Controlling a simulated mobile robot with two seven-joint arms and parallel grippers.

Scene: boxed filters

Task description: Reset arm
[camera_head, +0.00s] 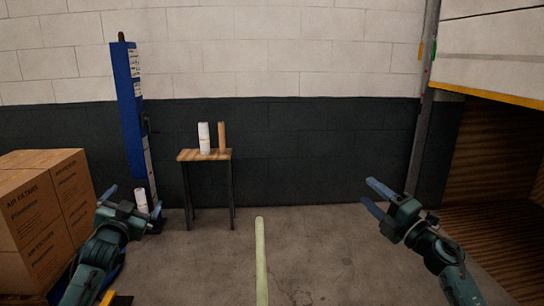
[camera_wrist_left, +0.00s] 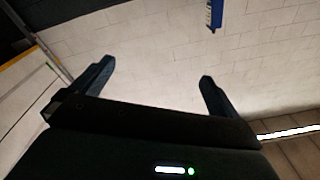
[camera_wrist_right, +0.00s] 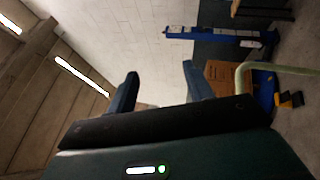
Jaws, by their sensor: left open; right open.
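My left gripper (camera_head: 124,197) is in the lower left of the head view, in front of the blue post and right of the stacked boxes. It is open and empty; its two fingers stand apart in the left wrist view (camera_wrist_left: 158,85). My right gripper (camera_head: 374,198) is at the right of the head view, over bare floor. It is open and empty, with its fingers apart in the right wrist view (camera_wrist_right: 160,85). Neither gripper touches anything that I can see.
Cardboard boxes (camera_head: 35,215) marked as air filters are stacked at the left. A blue post (camera_head: 128,110) stands behind my left gripper. A small wooden table (camera_head: 190,156) holds a white roll (camera_head: 204,138) and a brown roll (camera_head: 222,137). The middle floor is clear around a pale strip (camera_head: 261,260).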

